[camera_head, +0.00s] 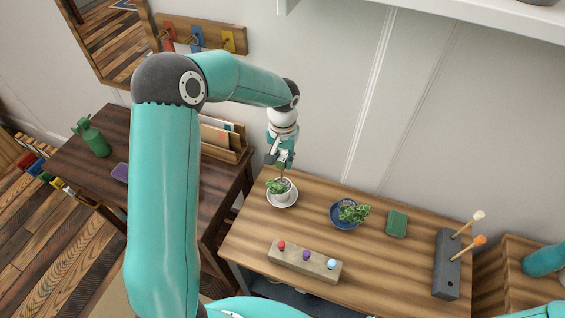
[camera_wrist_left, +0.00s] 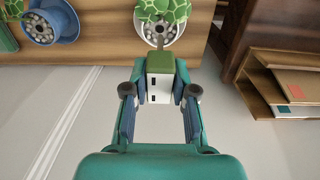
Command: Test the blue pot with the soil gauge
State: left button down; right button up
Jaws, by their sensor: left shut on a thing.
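My left gripper (camera_head: 281,157) is shut on the soil gauge, a white body (camera_wrist_left: 159,90) with a green end. Its thin probe points down at the white pot (camera_head: 282,186), which holds a leafy plant and stands on a white saucer. I cannot tell whether the probe tip is in the soil. The white pot also shows at the top of the left wrist view (camera_wrist_left: 143,30). The blue pot (camera_head: 337,216), with a green plant, stands to its right, apart from the gauge; in the left wrist view it is at top left (camera_wrist_left: 68,22). My right gripper is out of view.
A wooden block (camera_head: 262,257) with red, purple and blue knobs lies at the table's front. A green block (camera_head: 397,224) and a grey holder (camera_head: 446,262) with two knobbed sticks are to the right. A dark desk (camera_head: 95,160) with a letter rack (camera_head: 236,150) stands left.

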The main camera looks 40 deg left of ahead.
pick_arm(q)
jog(key=shift+r+p, duration=0.5)
jog(key=shift+r, duration=3.85)
jog(key=shift+f, duration=0.1)
